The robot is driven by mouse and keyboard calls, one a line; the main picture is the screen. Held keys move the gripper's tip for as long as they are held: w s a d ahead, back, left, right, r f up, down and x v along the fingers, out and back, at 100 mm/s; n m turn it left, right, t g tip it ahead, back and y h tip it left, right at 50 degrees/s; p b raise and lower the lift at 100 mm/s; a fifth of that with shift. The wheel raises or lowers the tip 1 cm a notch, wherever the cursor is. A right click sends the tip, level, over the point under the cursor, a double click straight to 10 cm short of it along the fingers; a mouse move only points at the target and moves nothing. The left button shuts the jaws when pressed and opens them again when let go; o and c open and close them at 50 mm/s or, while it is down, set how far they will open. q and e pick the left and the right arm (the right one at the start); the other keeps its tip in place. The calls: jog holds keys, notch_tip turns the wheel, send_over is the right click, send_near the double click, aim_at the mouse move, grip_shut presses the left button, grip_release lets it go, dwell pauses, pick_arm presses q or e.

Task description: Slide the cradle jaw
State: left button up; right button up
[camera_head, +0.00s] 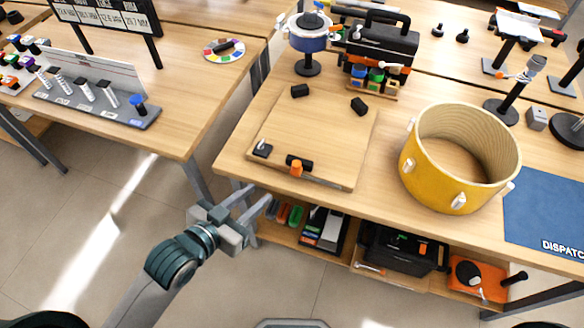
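A square wooden board (318,134) lies on the near table. Black blocks stand on it: one at its back edge (299,91), one at back right (359,106) and one with a pale top piece at front left (262,150). Which one is the cradle jaw I cannot tell for sure. My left gripper (260,193) is open and empty, in front of the table's front edge, below and left of the board, touching nothing visible. My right gripper is not in view.
A large yellow drum shell (436,177) stands right of the board, with a blue dispatch mat (547,212) beyond it. A loaded shelf (283,235) runs below the tabletop.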

aim_at(295, 165)
pick_arm(q)
jog(key=p+x, duration=0.3)
jog(key=x, duration=1.4)
jog(key=shift+w+f+p, duration=0.15)
jog(key=shift+p, duration=0.2)
grip_shut()
